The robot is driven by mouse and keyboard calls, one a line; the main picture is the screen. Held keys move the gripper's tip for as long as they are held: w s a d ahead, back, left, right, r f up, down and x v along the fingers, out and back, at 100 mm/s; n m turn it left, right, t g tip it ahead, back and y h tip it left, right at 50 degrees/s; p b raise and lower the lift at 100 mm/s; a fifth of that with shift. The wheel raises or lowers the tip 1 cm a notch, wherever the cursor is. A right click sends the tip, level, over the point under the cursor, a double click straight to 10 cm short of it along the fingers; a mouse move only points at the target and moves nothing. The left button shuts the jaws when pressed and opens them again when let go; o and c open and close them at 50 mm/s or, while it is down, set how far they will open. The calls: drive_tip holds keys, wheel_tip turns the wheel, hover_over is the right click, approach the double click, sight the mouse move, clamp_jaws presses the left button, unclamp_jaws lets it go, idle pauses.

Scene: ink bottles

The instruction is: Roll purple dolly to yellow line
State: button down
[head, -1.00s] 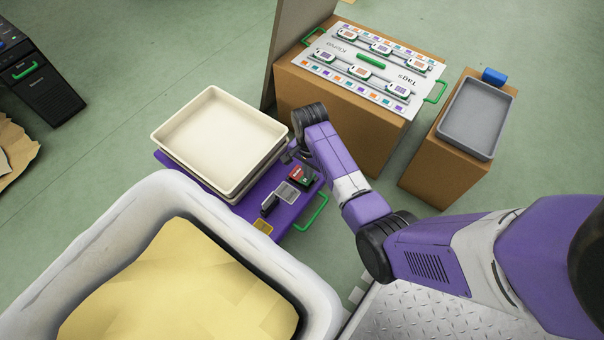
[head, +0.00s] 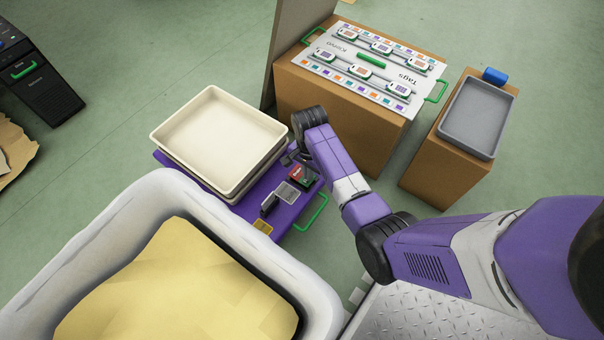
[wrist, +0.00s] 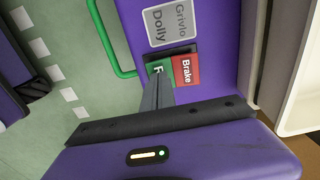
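The purple dolly (head: 285,215) stands on the green floor with stacked cream trays (head: 222,140) on it. In the wrist view its deck (wrist: 215,75) carries a grey "Grivlo Dolly" label (wrist: 170,22), a red "Brake" plate (wrist: 186,70) and a green plate (wrist: 157,67) whose lettering is partly hidden. A green handle (head: 312,213) sticks out from the dolly's edge. My gripper (wrist: 158,92) has its fingers together, over the green plate; I cannot tell whether they touch it. It is small in the head view (head: 290,157). No yellow line shows on the floor.
A large white bin (head: 130,205) with a yellow inside stands close before the dolly. A cardboard-coloured stand with a tag board (head: 365,62) and a box with a grey tray (head: 475,118) stand beyond my arm. White dashes (wrist: 68,94) mark the floor.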

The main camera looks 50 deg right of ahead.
drive_tip(key=shift+r, duration=0.1)
wheel_tip(320, 180, up, 7)
drive_tip(key=p, duration=0.8)
idle(0.7)
